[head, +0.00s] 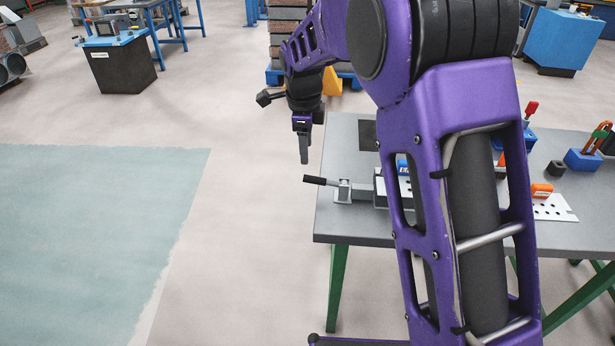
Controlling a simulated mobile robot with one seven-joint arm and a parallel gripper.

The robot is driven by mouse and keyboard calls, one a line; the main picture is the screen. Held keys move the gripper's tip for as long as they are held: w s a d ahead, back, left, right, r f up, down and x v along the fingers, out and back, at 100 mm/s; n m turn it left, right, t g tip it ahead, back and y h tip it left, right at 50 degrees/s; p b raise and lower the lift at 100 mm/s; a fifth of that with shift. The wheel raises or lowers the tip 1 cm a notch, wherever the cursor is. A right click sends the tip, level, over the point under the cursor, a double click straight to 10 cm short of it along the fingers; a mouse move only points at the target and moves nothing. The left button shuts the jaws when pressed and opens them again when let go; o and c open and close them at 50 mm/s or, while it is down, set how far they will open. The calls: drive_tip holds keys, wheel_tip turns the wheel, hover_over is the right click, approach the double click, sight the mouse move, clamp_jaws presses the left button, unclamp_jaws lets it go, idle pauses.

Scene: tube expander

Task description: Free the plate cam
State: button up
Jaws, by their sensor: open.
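A metal lever (331,183) with a black grip lies nearly level at the left end of the table (352,228), its grip reaching past the edge. It joins a small grey bracket (344,191) beside a grey fixture body, most of which my arm hides. I take this lever to be the plate cam's handle, but cannot be sure. A pale plate with holes (556,208) shows to the right of my arm. My gripper (304,152) hangs pointing down above and left of the lever, apart from it and empty. It is open, seen almost edge-on.
Red-handled (530,110) and orange-handled (541,190) tools and a blue block with a tool (583,160) stand at the table's right. A dark square (367,134) lies at its back left. The floor left of the table is clear.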

sight(307, 177)
drive_tip(key=f, duration=0.3)
drive_tip(key=w+f, duration=0.1)
drive_tip(key=f, duration=0.3)
drive_tip(key=w+f+b, duration=0.1)
drive_tip(key=f, duration=0.3)
drive_tip(key=shift+w+d, duration=0.1)
clamp_jaws()
idle(1.0)
